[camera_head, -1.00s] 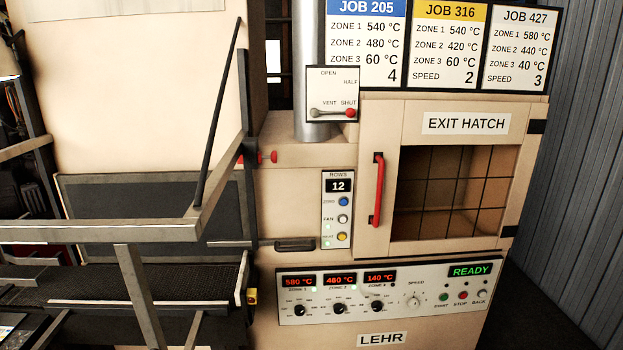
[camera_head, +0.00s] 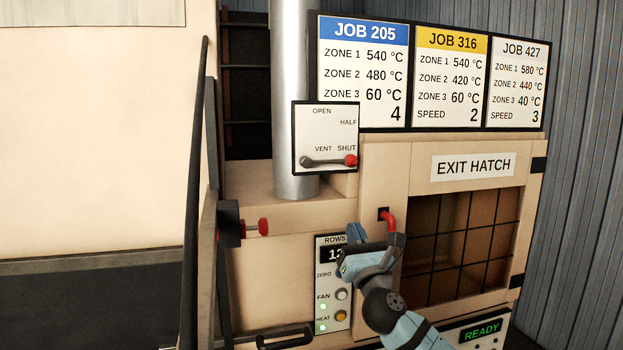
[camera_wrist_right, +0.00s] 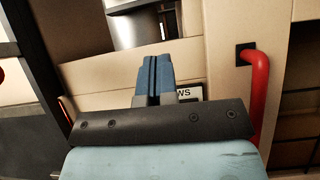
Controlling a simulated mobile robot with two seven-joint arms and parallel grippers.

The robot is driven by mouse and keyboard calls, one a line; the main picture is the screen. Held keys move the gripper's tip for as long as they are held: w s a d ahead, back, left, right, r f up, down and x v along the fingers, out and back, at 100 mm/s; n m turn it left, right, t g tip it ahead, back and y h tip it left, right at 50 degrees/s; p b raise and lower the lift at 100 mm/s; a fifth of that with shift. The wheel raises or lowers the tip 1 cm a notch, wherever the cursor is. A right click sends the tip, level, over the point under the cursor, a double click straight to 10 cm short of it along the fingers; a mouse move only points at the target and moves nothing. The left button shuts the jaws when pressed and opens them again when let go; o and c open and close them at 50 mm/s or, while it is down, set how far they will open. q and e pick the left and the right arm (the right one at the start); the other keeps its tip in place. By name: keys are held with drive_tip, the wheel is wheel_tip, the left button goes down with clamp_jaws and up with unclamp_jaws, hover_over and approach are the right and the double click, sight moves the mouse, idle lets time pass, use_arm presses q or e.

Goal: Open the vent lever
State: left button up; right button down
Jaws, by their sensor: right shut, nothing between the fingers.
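The vent lever (camera_head: 328,161) is a short dark bar with a red knob (camera_head: 351,160) at its right end. It lies roughly level on a white vent plate (camera_head: 325,125) marked OPEN, HALF and SHUT, with the knob just under SHUT. My right gripper (camera_head: 353,232) is below the plate, in front of the ROWS panel, well apart from the lever. In the right wrist view its blue fingers (camera_wrist_right: 154,78) are together with nothing between them. The lever is not seen in that view. My left gripper is not in view.
A red hatch handle (camera_head: 389,226) stands close to the right of my right gripper, partly hidden by it. The ROWS panel (camera_head: 323,308) is partly covered. A metal pipe (camera_head: 293,60) runs behind the vent plate. A red-ended knob (camera_head: 262,227) sticks out at left.

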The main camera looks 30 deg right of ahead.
sight(329, 161)
drive_tip(key=shift+r, duration=0.5)
drive_tip(key=w+r+p, duration=0.1)
drive_tip(key=w+r, duration=0.2)
drive_tip(key=w+d+r+p, duration=0.1)
drive_tip(key=w+r+p, duration=0.1)
drive_tip(key=w+r, duration=0.1)
drive_tip(key=w+d+r+p, duration=0.1)
drive_tip(key=w+r, duration=0.1)
drive_tip(key=r, duration=0.1)
drive_tip(key=shift+w+r, duration=0.2)
drive_tip(key=shift+w, duration=0.2)
drive_tip(key=shift+w, duration=0.1)
drive_tip(key=shift+d, duration=0.15)
